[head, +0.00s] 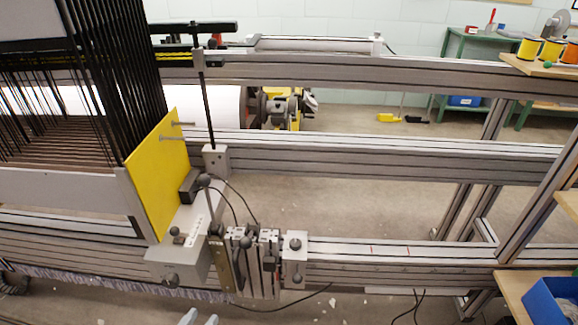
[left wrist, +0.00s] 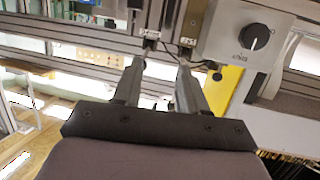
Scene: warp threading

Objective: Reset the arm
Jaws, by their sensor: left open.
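A grey box with a black dial (left wrist: 255,37) is to the right of the fingers there. My right gripper is in neither view.
The loom's warp frame (head: 100,80) with dark threads and a yellow plate (head: 158,175) stands at the left. Long aluminium rails (head: 400,250) run to the right. A blue bin (head: 553,300) is at the lower right. A green table (head: 475,45) stands behind.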

